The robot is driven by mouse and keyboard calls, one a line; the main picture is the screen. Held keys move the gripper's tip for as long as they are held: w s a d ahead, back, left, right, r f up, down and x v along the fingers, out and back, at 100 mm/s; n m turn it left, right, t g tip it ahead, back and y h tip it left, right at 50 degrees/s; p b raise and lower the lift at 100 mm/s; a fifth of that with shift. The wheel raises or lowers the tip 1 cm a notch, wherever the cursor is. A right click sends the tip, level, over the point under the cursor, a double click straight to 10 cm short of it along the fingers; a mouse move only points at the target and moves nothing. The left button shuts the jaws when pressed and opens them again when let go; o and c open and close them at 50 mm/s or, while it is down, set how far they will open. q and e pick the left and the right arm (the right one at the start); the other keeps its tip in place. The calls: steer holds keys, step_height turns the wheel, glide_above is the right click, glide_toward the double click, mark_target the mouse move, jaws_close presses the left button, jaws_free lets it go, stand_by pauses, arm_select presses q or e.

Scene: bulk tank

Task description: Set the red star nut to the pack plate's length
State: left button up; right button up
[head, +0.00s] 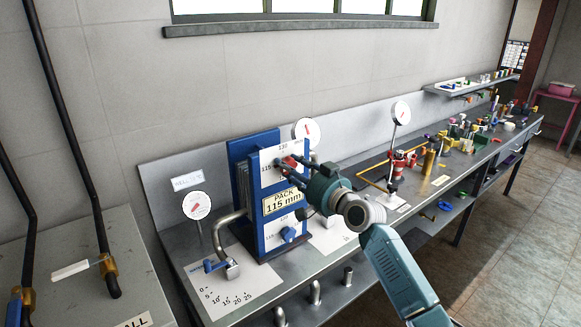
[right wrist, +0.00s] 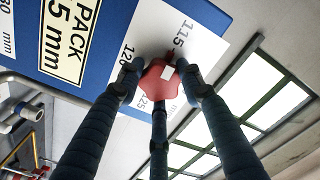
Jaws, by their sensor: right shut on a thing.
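The pack plate (head: 282,202) on the front of the blue plate pack (head: 265,232) reads "PACK 115 mm". The red star nut (right wrist: 158,88) sits on a white scale card (right wrist: 207,45) with 115, 120 and 125 printed around it. A small white patch shows on the nut, on the side toward 115; I cannot tell its exact setting. My right gripper (head: 287,166) is shut on the nut, and its three fingers (right wrist: 158,80) surround it in the right wrist view. In the head view the fingers partly hide the nut. My left gripper is not in view.
A lower white card with a blue knob (head: 288,234) is below the pack plate. A bent metal pipe (head: 228,227) with a blue handle stands left of the pack. Round gauges (head: 196,205) stand around it. Red, yellow and brass fittings (head: 428,161) crowd the bench to the right.

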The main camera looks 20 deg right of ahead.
steer(key=shift+a+f+m, duration=0.15)
steer(key=shift+f+m, duration=0.15)
steer(key=shift+f, duration=0.15)
steer(key=o, duration=0.9)
steer(key=shift+c, duration=0.2)
steer(key=shift+o, duration=1.4)
steer(key=shift+r, duration=0.25)
steer(key=v, duration=1.2)
